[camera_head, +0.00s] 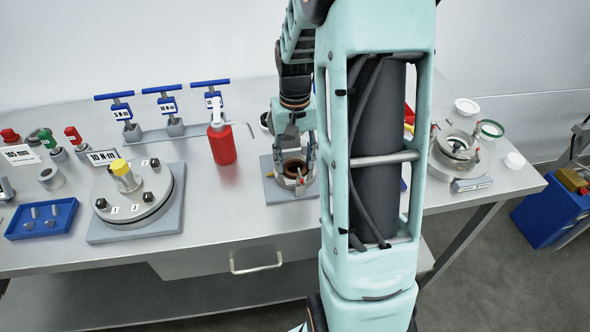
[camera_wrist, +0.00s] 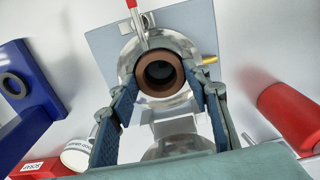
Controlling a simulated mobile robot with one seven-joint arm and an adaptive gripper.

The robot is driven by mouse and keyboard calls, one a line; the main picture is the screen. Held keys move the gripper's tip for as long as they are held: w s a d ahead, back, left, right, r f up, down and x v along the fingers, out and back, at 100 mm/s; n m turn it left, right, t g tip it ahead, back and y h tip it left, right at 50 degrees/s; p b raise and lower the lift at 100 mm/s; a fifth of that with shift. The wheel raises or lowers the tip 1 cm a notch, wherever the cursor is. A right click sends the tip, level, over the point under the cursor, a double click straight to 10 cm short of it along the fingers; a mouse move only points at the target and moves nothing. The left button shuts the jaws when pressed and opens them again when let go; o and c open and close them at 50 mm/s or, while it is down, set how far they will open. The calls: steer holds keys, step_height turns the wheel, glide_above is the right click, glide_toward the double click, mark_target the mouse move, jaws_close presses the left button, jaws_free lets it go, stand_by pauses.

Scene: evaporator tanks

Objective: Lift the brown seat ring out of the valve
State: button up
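The brown seat ring (camera_wrist: 160,74) sits in the round opening of the metal valve (camera_wrist: 140,45), its dark bore facing my wrist camera. The valve stands on a grey square plate on the bench. In the head view the ring (camera_head: 295,167) shows as a brown rim inside the valve (camera_head: 300,182). My gripper (camera_wrist: 167,84) is open, with one blue-grey finger on each side of the ring's near part. I cannot tell whether the fingertips touch the ring or the valve. In the head view my gripper (camera_head: 292,150) is over the valve, partly hidden by my arm.
A red cylinder (camera_head: 221,145) stands left of the valve. A bolted flange (camera_head: 135,195) and blue tray (camera_head: 42,218) are farther left. Another round fixture (camera_head: 455,148) stands at right.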

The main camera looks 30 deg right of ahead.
mark_target(294, 167)
steer(key=shift+r+p, duration=3.35)
steer(key=shift+r, duration=1.2)
steer(key=shift+c, duration=0.5)
